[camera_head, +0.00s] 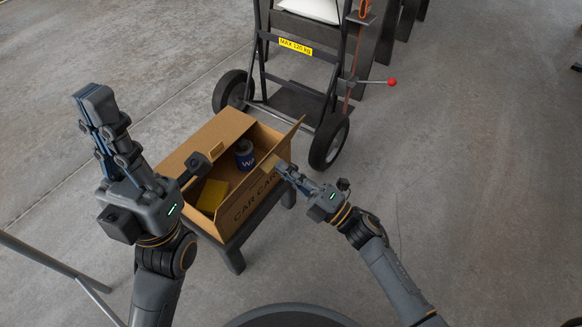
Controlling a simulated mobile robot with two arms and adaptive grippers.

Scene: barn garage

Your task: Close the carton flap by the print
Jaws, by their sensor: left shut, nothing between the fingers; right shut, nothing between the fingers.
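A brown carton (197,137) sits open on a low stand, with dark print reading "CAR CARE" (254,196) on its near right side. Inside are a blue tin (244,154) and a yellow block (212,194). A narrow flap (291,139) stands raised at the far right end. A lighter piece of cardboard (267,163) shows by the print side, just at my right gripper (280,167). That gripper is shut and its tips are at the carton's right rim; I cannot tell whether they touch. My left gripper (95,105) is shut, pointing up, left of the carton.
A hand truck (300,101) with black wheels and a yellow label stands close behind the carton. A lever with a red knob (391,82) sticks out to its right. The stand (235,257) is under the carton. Metal tubes (60,266) lie at lower left. Concrete floor is clear at right.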

